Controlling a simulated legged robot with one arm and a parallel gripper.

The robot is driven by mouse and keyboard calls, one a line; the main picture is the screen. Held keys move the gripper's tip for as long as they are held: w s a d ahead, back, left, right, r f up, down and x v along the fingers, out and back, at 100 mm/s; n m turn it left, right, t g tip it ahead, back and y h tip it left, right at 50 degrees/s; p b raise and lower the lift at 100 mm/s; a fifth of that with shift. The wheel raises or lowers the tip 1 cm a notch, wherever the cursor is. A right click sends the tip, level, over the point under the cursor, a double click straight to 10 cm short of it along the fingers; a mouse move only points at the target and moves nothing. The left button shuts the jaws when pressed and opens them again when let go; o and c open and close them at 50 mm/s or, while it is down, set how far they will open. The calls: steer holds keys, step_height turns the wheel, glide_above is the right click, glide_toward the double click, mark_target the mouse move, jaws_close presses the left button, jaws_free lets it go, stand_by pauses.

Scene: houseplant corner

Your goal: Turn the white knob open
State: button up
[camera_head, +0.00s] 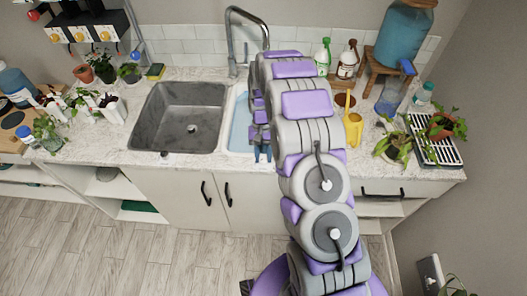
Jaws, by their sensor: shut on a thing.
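My gripper (263,155) points down at the front edge of the counter, just right of the sink. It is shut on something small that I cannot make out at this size. I cannot pick out a white knob for certain; my arm hides part of the counter and cabinet front. A wall panel (85,28) at the top left carries several yellow and orange knobs, far from my gripper.
The grey sink (180,117) with its tall faucet (233,45) is left of my arm. A yellow watering can (353,126), bottles and a plant on a drainer (436,148) stand to the right. Open floor (110,260) lies in front.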

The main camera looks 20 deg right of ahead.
steer(key=n+h+p, duration=0.1)
steer(key=n, duration=0.1)
steer(key=n+p, duration=0.1)
steer(key=n, duration=0.1)
steer(key=shift+w+a+r+n+h, duration=0.1)
steer(key=shift+a+r+n+h, duration=0.05)
steer(key=shift+n+h, duration=0.2)
steer(key=shift+a+n+h+p, duration=0.1)
steer(key=shift+n+h+p, duration=0.7)
steer(key=shift+n, duration=0.75)
steer(key=shift+t, duration=0.3)
steer(key=o, duration=1)
steer(key=shift+o, duration=0.2)
steer(key=p+v, duration=0.1)
steer(key=v, duration=1.6)
steer(key=shift+w+p, duration=0.15)
steer(key=shift+p, duration=0.25)
